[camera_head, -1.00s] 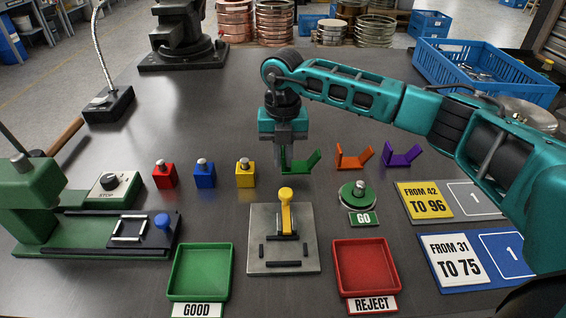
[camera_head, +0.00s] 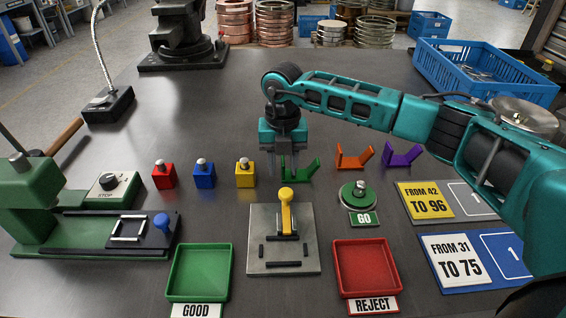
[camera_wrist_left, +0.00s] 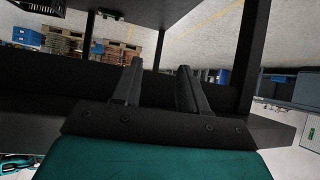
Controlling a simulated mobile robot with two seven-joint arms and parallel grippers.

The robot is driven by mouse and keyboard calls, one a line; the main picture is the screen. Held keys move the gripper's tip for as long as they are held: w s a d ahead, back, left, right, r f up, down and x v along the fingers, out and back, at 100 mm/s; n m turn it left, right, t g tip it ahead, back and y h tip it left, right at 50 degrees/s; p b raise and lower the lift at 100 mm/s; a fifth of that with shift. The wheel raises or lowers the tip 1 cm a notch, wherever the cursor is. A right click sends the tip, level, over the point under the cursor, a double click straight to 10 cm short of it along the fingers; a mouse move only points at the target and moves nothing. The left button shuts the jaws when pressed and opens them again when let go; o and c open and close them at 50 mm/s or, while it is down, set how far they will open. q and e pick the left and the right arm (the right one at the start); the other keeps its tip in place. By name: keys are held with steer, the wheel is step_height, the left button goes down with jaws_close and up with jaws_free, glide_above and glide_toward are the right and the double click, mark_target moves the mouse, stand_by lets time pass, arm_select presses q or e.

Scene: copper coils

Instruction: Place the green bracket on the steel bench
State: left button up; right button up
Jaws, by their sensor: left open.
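The green bracket (camera_head: 304,168) is at the middle of the steel bench (camera_head: 200,115), to the left of the orange bracket. My right gripper (camera_head: 285,172) points down and is shut on the bracket's left part. The bracket is at or very close to the bench surface; I cannot tell whether it touches. The fingers hide some of its left upright. My left gripper (camera_wrist_left: 158,66) shows only in the left wrist view, open and empty, with shelving and floor beyond it.
Orange (camera_head: 354,157) and purple (camera_head: 402,156) brackets stand to the right. Yellow (camera_head: 245,178), blue (camera_head: 204,178) and red (camera_head: 163,178) blocks are to the left. A fixture plate (camera_head: 260,226), green tray (camera_head: 174,292) and red tray (camera_head: 341,288) lie in front.

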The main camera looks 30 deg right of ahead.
mark_target(283, 159)
step_height(283, 159, up, 12)
steer(key=p, duration=0.1)
steer(key=shift+r, duration=0.15)
stand_by(0.6)
